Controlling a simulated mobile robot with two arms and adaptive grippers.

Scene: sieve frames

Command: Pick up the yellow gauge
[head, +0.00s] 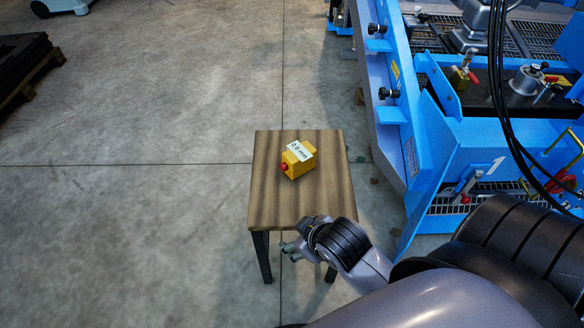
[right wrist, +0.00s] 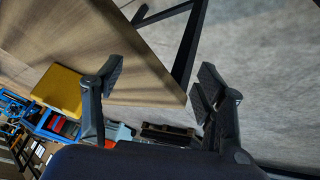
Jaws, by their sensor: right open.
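The yellow gauge (head: 298,160) is a small box with a red knob and a white label reading "0.0 mm". It lies on the wooden top of a small table (head: 270,205) in the head view. In the right wrist view the gauge (right wrist: 58,88) shows as a yellow block on the tabletop (right wrist: 60,40), left of the fingers. My right gripper (head: 294,247) is by the table's front edge, apart from the gauge. In the right wrist view my right gripper (right wrist: 160,88) is open with nothing between its fingers. My left gripper does not show.
A blue machine (head: 470,140) with black cables stands to the right of the table. A dark stack on a wooden pallet (head: 25,70) lies at the far left. The concrete floor (head: 140,200) left of the table is clear.

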